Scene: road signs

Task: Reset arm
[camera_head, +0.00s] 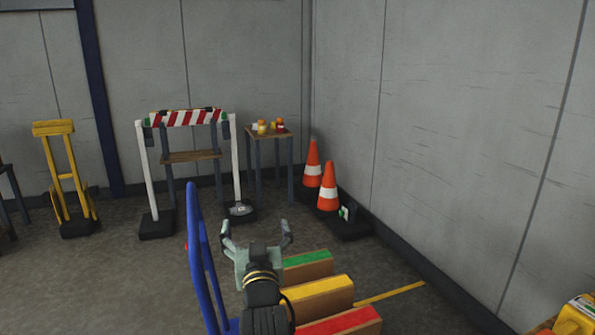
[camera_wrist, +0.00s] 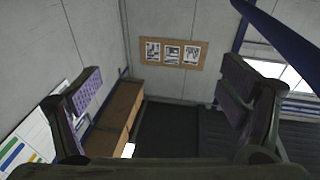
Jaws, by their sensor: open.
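My gripper (camera_head: 257,232) is open and empty in the head view, raised in front of my body at the lower middle. Its two fingers stand wide apart. In the wrist view my gripper (camera_wrist: 160,100) shows a finger at each side, with nothing between the pads. Beyond the fingers, the wrist view shows grey walls, a corner and dark floor.
A blue upright frame (camera_head: 197,250) stands close left of my gripper. Blocks with green (camera_head: 307,262), yellow (camera_head: 318,295) and red (camera_head: 340,322) tops lie close right. Two traffic cones (camera_head: 328,192), a striped barrier (camera_head: 187,118) and a yellow hand truck (camera_head: 65,175) stand farther back.

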